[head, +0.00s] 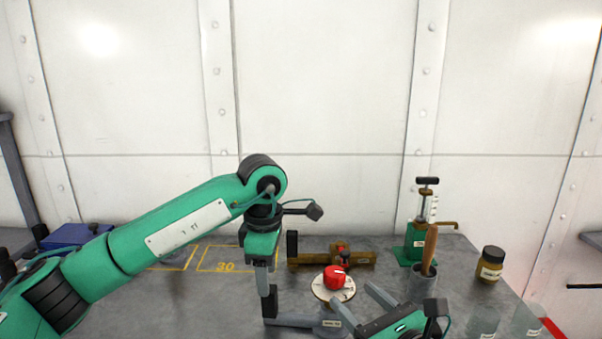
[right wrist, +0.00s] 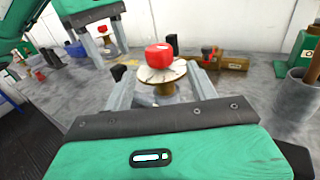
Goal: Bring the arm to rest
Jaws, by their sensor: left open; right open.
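My left arm comes in from the left, and its gripper (head: 267,297) points down over the deck, left of the red knob. It is seen nearly edge-on, with its fingers apart; it also shows in the right wrist view (right wrist: 98,55) at the upper left. My right gripper (head: 355,296) is low in the head view, open and empty, its fingers pointing away toward the red knob (head: 335,277). In the right wrist view the knob (right wrist: 159,56) sits on a pale round dial, beyond and between the open fingers. I cannot tell the exact gap to it.
A wooden block fixture (head: 350,259) stands behind the knob. A green hand pump (head: 420,240), a cup with a wooden handle (head: 424,282) and a brown jar (head: 490,264) stand to the right. A blue box (head: 74,236) is at the left. A white riveted wall closes the back.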

